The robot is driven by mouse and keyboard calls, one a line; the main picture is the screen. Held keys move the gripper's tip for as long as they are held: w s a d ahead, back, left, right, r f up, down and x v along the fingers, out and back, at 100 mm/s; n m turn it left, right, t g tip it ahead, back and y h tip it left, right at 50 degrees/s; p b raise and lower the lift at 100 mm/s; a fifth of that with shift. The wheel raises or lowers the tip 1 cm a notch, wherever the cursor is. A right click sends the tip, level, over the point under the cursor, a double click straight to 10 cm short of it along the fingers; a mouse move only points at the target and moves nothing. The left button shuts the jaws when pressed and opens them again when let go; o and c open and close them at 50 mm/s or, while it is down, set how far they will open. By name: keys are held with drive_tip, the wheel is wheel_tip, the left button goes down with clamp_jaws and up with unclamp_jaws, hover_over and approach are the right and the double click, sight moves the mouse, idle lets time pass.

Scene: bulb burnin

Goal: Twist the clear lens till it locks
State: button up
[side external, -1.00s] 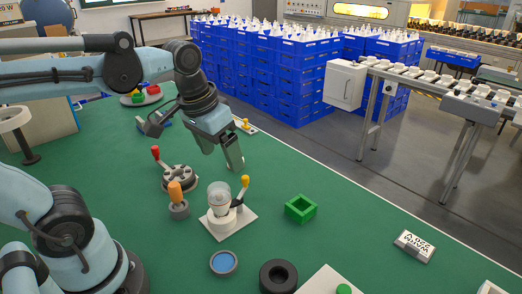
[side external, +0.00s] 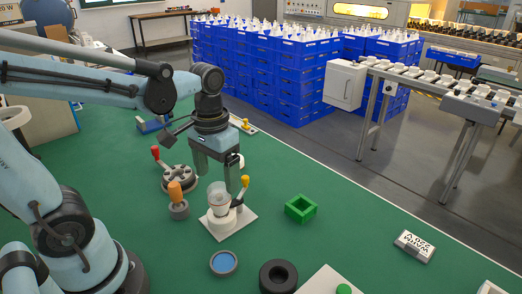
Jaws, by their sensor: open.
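The clear lens (side external: 219,197) is a see-through cup shape standing upright on a white round holder (side external: 221,220), which sits on a white square plate. A small lever with a yellow knob (side external: 244,182) rises at the right side of the holder. My gripper (side external: 214,186) points down with its two fingers spread. It is open and empty, above and slightly behind the lens in the picture. The near finger ends close to the lens rim; I cannot tell whether it touches.
An orange-handled tool (side external: 177,197) stands left of the holder, with a dark round fixture with a red-knobbed lever (side external: 178,179) behind it. A green square block (side external: 300,208) lies to the right. A blue-centred dish (side external: 223,262) and a black ring (side external: 278,276) lie in front.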

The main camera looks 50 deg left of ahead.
sight(218, 187)
drive_tip(key=shift+f, duration=1.8)
drive_tip(key=c, duration=1.1)
drive_tip(key=shift+m, duration=1.5)
drive_tip(key=shift+m, duration=1)
drive_tip(key=o, duration=1.1)
